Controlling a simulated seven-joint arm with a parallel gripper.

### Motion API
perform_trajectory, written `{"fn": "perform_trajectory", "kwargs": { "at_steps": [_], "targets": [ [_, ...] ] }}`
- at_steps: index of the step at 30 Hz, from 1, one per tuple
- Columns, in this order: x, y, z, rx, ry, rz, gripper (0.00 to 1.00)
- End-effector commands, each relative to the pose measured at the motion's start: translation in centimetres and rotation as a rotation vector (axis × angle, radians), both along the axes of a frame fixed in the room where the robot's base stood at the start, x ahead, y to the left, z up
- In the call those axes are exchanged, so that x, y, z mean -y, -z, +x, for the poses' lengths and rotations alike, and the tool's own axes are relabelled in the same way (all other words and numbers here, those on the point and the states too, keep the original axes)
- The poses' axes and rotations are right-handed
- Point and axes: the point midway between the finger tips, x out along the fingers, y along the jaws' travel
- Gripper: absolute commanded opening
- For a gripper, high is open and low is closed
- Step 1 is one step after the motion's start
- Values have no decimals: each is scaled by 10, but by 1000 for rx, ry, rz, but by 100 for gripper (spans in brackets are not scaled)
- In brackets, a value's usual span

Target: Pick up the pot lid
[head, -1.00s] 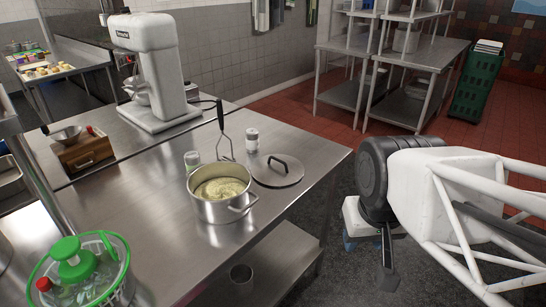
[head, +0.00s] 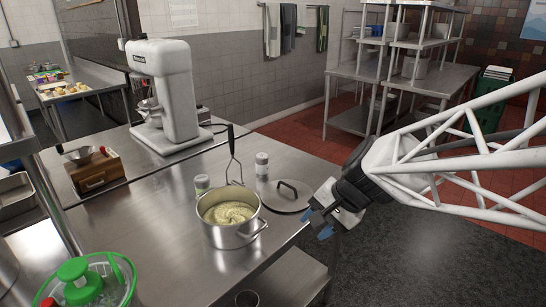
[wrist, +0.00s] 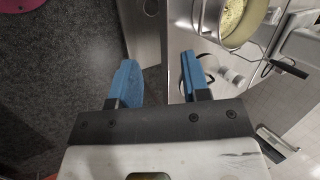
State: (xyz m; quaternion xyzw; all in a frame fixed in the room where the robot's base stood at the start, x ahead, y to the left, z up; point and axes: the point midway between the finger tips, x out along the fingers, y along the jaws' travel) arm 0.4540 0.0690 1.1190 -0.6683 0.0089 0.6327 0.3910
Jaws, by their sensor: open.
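The pot lid (head: 279,203) is a flat grey metal disc with a dark arched handle. It lies on the steel table, right of the pot (head: 232,236), which holds something pale and mashed. My gripper (head: 315,222) is open and empty, just right of the lid and near the table's right edge in the head view. Its blue fingers are apart, with nothing between them. In the wrist view my gripper (wrist: 158,62) is over the table edge and floor. The lid is partly hidden there behind the right finger.
Two small shakers stand near the lid, one white-capped (head: 262,163) and one greenish (head: 201,184). A masher (head: 232,150) has its long handle up behind the pot. A white mixer (head: 165,95) stands farther back. Open floor lies right of the table.

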Motion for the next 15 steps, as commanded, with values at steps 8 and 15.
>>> {"fn": "perform_trajectory", "kwargs": {
  "at_steps": [8, 15],
  "targets": [
    [-17, 17, 81, -104, 272, 275, 43],
    [-19, 39, 153, -195, 522, 500, 43]
  ]
}}
